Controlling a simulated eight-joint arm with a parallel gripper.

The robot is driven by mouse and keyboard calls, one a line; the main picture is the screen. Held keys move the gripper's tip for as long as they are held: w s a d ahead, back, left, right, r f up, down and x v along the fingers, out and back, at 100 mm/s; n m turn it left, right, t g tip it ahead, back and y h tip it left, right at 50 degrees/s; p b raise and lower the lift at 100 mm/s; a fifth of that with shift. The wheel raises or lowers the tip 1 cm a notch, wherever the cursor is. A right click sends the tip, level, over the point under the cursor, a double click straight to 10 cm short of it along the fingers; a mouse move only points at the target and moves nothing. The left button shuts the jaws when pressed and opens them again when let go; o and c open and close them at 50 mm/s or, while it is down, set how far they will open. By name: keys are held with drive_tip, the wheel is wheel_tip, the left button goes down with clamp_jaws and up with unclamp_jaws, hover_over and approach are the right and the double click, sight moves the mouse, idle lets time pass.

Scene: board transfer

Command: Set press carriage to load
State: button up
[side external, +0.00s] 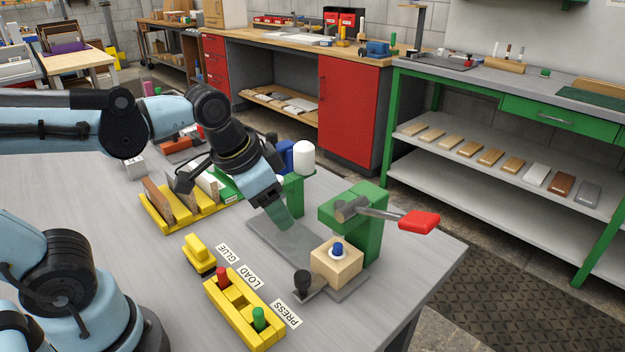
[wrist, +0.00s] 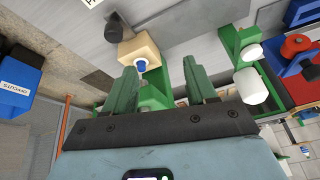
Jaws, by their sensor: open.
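The press carriage (side external: 318,292) is a dark grey plate with a black knob (side external: 302,283) at its near end. It sits at the PRESS end of the grey track (side external: 262,240), under the green press (side external: 368,225). A pale wooden block (side external: 335,265) with a blue-and-white piece on top rests on it. The block (wrist: 130,45) and knob (wrist: 114,27) also show in the wrist view. My gripper (side external: 285,222) is open and empty above the track, left of the block. Its green fingers show in the wrist view (wrist: 162,85). The LOAD label (side external: 251,277) lies between GLUE and PRESS.
A yellow holder (side external: 262,340) with red and green pegs stands in front of the labels, beside a yellow block (side external: 198,255). The press lever with red grip (side external: 418,222) sticks out right. A white bottle (side external: 304,158) on a green stand and a yellow rack (side external: 190,222) stand behind.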

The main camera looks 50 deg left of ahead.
sight(302, 275)
drive_tip(key=d+r+m+g, duration=0.2)
drive_tip(key=d+m+g, duration=0.3)
drive_tip(key=d+m, duration=0.15)
drive_tip(key=shift+n+y, duration=0.25)
drive_tip(key=shift+y, duration=0.05)
drive_tip(key=shift+d+f, duration=0.1)
drive_tip(key=shift+f, duration=6)
clamp_jaws()
